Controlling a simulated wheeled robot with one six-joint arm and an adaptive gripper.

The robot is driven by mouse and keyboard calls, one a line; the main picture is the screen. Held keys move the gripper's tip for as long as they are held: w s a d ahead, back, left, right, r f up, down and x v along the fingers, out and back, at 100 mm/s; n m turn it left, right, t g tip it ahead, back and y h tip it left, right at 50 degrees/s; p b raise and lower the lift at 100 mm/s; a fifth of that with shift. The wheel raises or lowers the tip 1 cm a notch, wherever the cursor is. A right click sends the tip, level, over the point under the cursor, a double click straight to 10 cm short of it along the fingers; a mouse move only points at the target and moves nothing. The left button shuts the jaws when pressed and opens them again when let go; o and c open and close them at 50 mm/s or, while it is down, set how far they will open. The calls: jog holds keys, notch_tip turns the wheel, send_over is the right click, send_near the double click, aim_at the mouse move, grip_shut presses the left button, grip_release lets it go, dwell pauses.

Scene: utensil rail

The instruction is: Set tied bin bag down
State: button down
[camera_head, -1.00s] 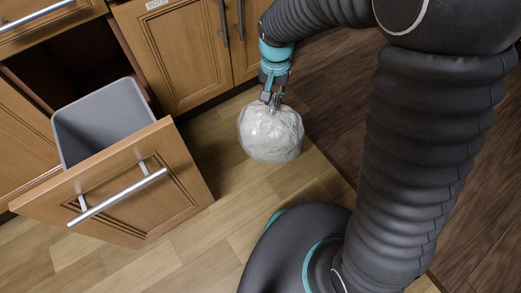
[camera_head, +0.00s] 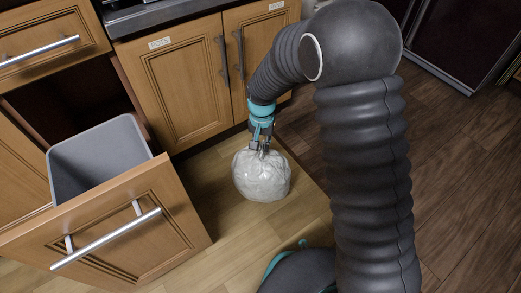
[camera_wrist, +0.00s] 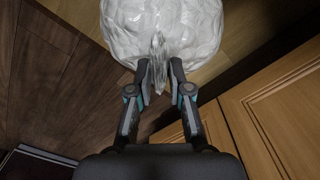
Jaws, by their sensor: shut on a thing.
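The tied bin bag (camera_head: 262,178) is a round, whitish translucent bag near the light floor in the head view. My gripper (camera_head: 260,148) is above it, shut on its gathered top. In the wrist view my gripper (camera_wrist: 157,75) has both fingers pinching the twisted neck, and the bag (camera_wrist: 165,28) fills the top of the picture. I cannot tell for sure whether the bag's underside touches the floor.
A pulled-out drawer (camera_head: 115,225) holding a grey bin (camera_head: 97,160) stands to the left. Closed cabinet doors (camera_head: 178,90) are behind the bag. Light floor (camera_head: 240,240) is clear in front of it, and dark wood floor (camera_head: 450,160) lies to the right.

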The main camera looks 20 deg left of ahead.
jog(key=shift+w+a+f, duration=0.4)
jog(key=shift+w+f, duration=0.1)
jog(key=shift+w, duration=0.3)
jog(key=shift+f+b, duration=0.4)
jog(key=shift+f, duration=1.7)
jog(key=c, duration=1.1)
grip_release()
notch_tip(320, 180, up, 12)
jog(key=shift+p, duration=0.95)
